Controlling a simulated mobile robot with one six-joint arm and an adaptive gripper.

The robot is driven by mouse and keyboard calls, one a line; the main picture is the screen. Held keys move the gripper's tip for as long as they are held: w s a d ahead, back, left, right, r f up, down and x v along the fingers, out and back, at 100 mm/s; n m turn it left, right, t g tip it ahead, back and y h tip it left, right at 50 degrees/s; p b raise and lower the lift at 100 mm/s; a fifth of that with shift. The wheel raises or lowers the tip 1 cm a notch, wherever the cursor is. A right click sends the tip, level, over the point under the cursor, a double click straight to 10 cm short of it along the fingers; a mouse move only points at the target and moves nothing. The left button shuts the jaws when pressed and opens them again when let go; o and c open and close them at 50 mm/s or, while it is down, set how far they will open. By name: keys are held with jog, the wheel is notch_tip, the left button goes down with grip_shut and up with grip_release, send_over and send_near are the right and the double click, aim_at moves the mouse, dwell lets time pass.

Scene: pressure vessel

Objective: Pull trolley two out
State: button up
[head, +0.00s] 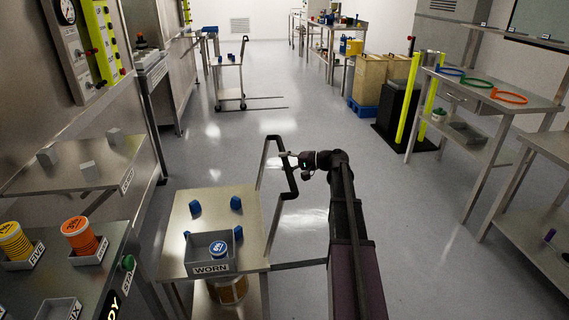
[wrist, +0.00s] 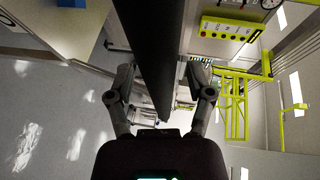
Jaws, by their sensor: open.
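A steel trolley (head: 176,232) stands in the near left-centre of the head view, with a dark bent handle (head: 292,184) at its right side. I see no number on it. My gripper (head: 288,158) is at this handle. In the wrist view, the dark handle bar (wrist: 150,45) runs between the spread fingers of my gripper (wrist: 162,78), which are open; I cannot tell whether either touches it. A second trolley (head: 230,82) with a dark handle stands farther back. I cannot tell by label which is trolley two.
The near trolley carries a grey WORN tray (head: 211,268) with a blue-topped roll, and blue blocks (head: 236,203). Benches and a steel wall line the left. A bench with coloured rings (head: 490,84) and yellow posts (head: 408,98) stand right. The floor (head: 390,195) between is clear.

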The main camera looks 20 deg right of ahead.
grip_shut()
jog(key=shift+d, duration=0.15)
dwell(0.4)
